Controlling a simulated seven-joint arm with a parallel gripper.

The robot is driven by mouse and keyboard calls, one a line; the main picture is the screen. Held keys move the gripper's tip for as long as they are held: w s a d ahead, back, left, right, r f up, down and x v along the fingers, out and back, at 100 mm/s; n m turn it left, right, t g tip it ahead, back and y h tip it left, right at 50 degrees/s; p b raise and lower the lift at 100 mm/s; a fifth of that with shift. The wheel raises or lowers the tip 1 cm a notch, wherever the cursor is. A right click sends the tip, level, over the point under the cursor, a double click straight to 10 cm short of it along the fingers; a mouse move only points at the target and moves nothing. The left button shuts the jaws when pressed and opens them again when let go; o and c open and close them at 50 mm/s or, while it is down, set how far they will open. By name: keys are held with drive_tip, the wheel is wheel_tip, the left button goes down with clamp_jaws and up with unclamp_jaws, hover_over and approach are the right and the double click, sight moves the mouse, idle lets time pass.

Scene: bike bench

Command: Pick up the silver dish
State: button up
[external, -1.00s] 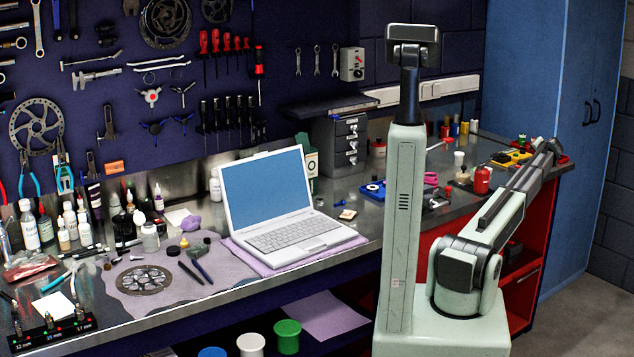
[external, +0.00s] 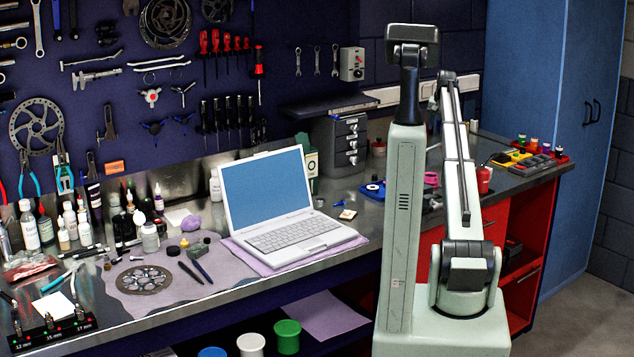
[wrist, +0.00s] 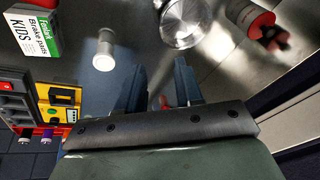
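The silver dish (wrist: 184,24) shows at the top of the wrist view, round and shiny, partly cut off by the top edge. My gripper (wrist: 160,76) is open, with its two dark fingers apart and nothing between them. The dish lies beyond the fingertips, slightly to their right, and is not touched. In the external view I cannot make out the dish, and my gripper is hidden behind my own arm and column.
A white cylinder (wrist: 104,50) stands left of the dish and a red can (wrist: 248,14) right of it. A Brake pads box (wrist: 36,38) and a yellow case (wrist: 60,102) are at left. The open laptop (external: 285,205) is on the bench.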

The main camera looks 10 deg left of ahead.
drive_tip(key=x, duration=0.9)
drive_tip(key=a+x, duration=0.1)
drive_tip(key=x, duration=0.3)
drive_tip(key=shift+s+f, duration=0.25)
drive_tip(key=shift+s, duration=0.05)
drive_tip(key=shift+c, duration=0.5)
clamp_jaws()
